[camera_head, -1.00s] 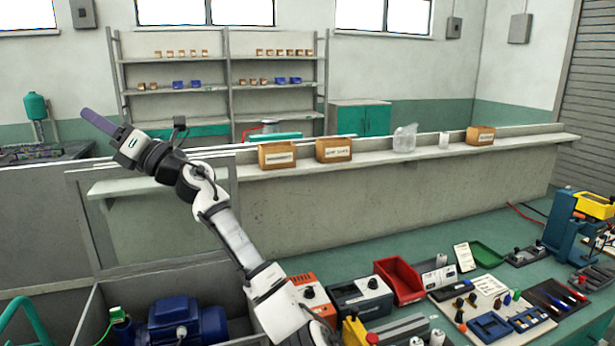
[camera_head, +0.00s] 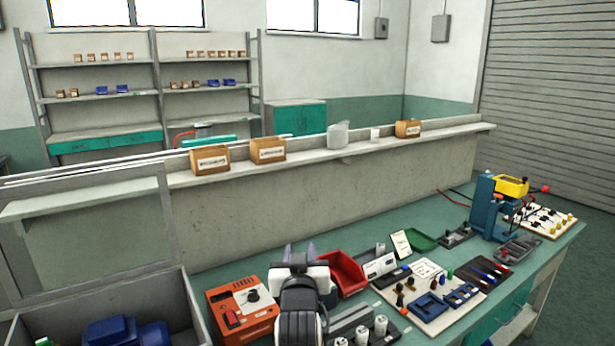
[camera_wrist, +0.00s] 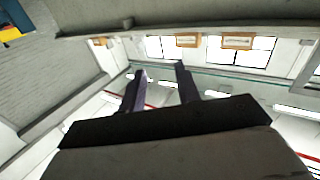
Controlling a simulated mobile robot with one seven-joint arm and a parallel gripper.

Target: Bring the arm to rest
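My gripper (camera_head: 298,251) shows in the head view above the green workbench (camera_head: 372,250), largely hidden behind my own white and dark wrist. The wrist view looks toward the windows, tilted, with no object close to the fingers.
Close around my arm are an orange device (camera_head: 243,307), a red bin (camera_head: 345,273) and a tool board (camera_head: 432,297). A blue press (camera_head: 487,207) stands further right. A ledge (camera_head: 360,153) with cardboard boxes runs behind. A blue motor (camera_head: 125,333) sits at lower left.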

